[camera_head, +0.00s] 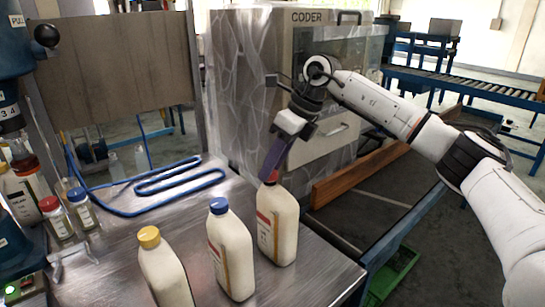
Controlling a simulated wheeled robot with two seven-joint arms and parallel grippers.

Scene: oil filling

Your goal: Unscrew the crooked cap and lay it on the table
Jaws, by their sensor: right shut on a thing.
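Three cream bottles stand upright on the metal table (325,277). The right-hand bottle (284,236) has a red cap (271,179), partly hidden by my right gripper's fingers. My right gripper (269,174) comes down at a slant from the upper right and is shut on the red cap at the bottle's neck. The middle bottle (236,262) has a blue cap (218,205), and the left bottle (167,277) has a yellow cap (149,237). I cannot tell clearly how the red cap is tilted. My left gripper is not in view.
A blue tube track (180,181) lies at the table's back. Small jars (58,220) and a dark blue machine (14,110) stand at the left. A big patterned cabinet (240,90) stands behind. Bare table lies right of the bottles and behind them.

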